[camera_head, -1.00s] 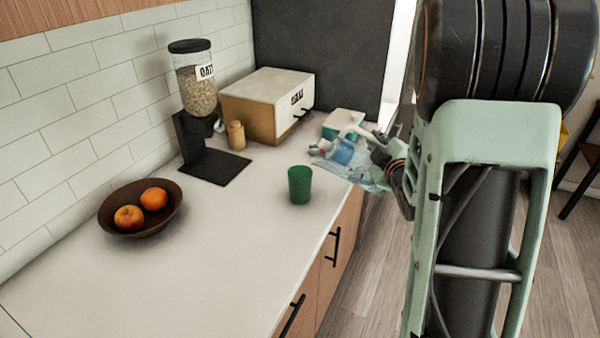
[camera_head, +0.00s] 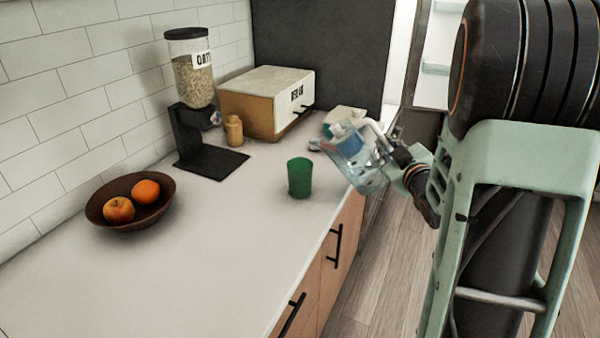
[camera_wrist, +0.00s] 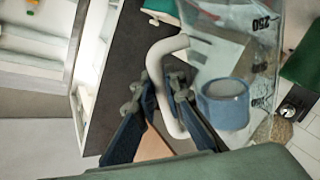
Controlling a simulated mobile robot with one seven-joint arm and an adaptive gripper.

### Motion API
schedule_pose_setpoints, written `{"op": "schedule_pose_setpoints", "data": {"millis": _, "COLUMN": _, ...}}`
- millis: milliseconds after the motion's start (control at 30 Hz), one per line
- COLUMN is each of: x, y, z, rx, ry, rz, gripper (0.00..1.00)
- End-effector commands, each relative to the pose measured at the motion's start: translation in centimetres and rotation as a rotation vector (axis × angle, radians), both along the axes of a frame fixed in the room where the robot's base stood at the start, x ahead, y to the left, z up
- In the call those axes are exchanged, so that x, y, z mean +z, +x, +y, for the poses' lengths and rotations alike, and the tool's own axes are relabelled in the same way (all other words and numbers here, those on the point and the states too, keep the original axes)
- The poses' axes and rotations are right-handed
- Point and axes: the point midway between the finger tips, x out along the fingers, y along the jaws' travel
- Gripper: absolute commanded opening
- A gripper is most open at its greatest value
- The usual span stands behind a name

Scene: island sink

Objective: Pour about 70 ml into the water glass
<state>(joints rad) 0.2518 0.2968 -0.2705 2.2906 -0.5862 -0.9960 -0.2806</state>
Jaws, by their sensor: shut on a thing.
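The green water glass (camera_head: 299,178) stands upright on the counter near its front edge. A clear jug (camera_head: 367,178) with a pale handle is to its right, tilted and apart from it. My gripper (camera_head: 388,158) is shut on the jug's handle. The wrist view shows the handle (camera_wrist: 157,68) between my fingers (camera_wrist: 160,92) and dark measuring marks on the jug's clear wall (camera_wrist: 262,60). A blue, cup-like thing (camera_wrist: 226,108) shows at the jug; I cannot tell whether it is inside or behind. I cannot make out the water level.
A bowl (camera_head: 108,215) with two fruits stands at the left. An oats dispenser (camera_head: 192,75), a small jar (camera_head: 234,130) and a bread box (camera_head: 262,105) stand at the back. A white and green box (camera_head: 345,114) is behind the jug. The counter left of the glass is clear.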

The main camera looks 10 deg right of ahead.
Motion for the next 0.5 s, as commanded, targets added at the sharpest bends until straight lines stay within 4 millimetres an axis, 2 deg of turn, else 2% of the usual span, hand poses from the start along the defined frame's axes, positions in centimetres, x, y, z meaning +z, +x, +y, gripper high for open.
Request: {"op": "schedule_pose_setpoints", "data": {"millis": 500, "x": -3.3, "y": -0.3, "z": -2.7, "rx": -0.003, "ry": 0.366, "rz": -0.076, "gripper": 0.0}}
